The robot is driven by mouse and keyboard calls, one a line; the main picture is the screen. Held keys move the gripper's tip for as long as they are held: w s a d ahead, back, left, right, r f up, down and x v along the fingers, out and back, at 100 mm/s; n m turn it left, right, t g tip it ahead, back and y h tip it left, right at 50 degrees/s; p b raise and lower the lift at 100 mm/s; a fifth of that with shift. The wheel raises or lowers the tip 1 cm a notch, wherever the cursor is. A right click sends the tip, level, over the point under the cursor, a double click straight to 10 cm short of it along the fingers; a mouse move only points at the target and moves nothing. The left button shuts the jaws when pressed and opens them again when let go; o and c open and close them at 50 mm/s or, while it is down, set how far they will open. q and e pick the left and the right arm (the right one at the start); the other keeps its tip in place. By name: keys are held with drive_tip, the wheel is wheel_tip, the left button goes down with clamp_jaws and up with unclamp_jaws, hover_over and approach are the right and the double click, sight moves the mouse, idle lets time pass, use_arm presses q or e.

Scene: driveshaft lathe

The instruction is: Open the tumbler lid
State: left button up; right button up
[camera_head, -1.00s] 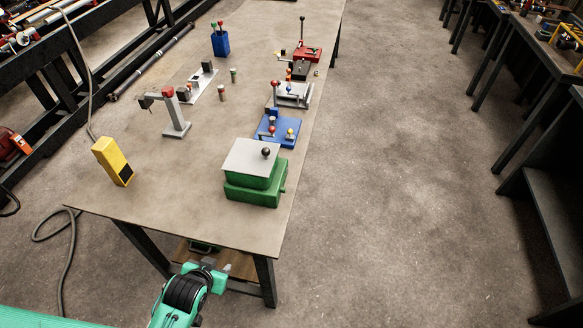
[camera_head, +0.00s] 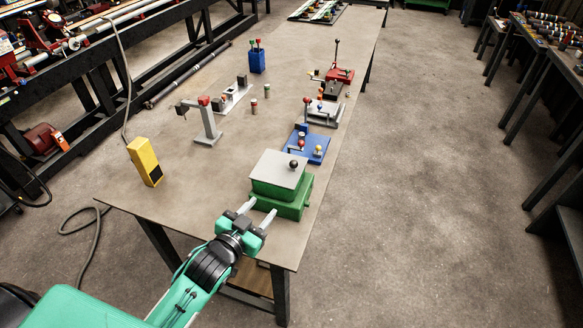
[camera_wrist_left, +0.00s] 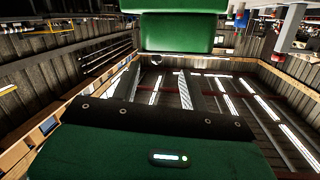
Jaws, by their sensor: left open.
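A green box (camera_head: 294,207) stands near the front right corner of the table. Its flat grey lid (camera_head: 274,168) is shut on top, with a black ball knob (camera_head: 294,164) towards its right side. In the left wrist view the green box (camera_wrist_left: 178,32) fills the top middle; its lid does not show there. My left gripper (camera_head: 262,207) is open and empty, its two pale fingers pointing at the front of the green box from the near side. I cannot tell whether the fingertips touch it. My right gripper is in neither view.
A blue-based device (camera_head: 305,148) sits just behind the green box, with more lever devices along the right edge. A yellow box (camera_head: 145,160) stands at the left, and a grey stand (camera_head: 208,125) farther back. The tabletop (camera_head: 200,180) left of the green box is clear.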

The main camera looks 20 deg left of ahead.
sight(291, 167)
use_arm(q)
drive_tip(key=shift+m+t+h, duration=0.4)
drive_tip(key=shift+t+h, duration=0.2)
drive_tip(key=shift+t, duration=0.1)
drive_tip(key=p+x, duration=0.1)
drive_tip(key=x, duration=0.4)
drive_tip(key=r+p+x, duration=0.1)
drive_tip(key=x, duration=0.4)
drive_tip(key=r+p+x, duration=0.1)
drive_tip(key=x, duration=0.4)
drive_tip(key=shift+w, duration=0.2)
clamp_jaws()
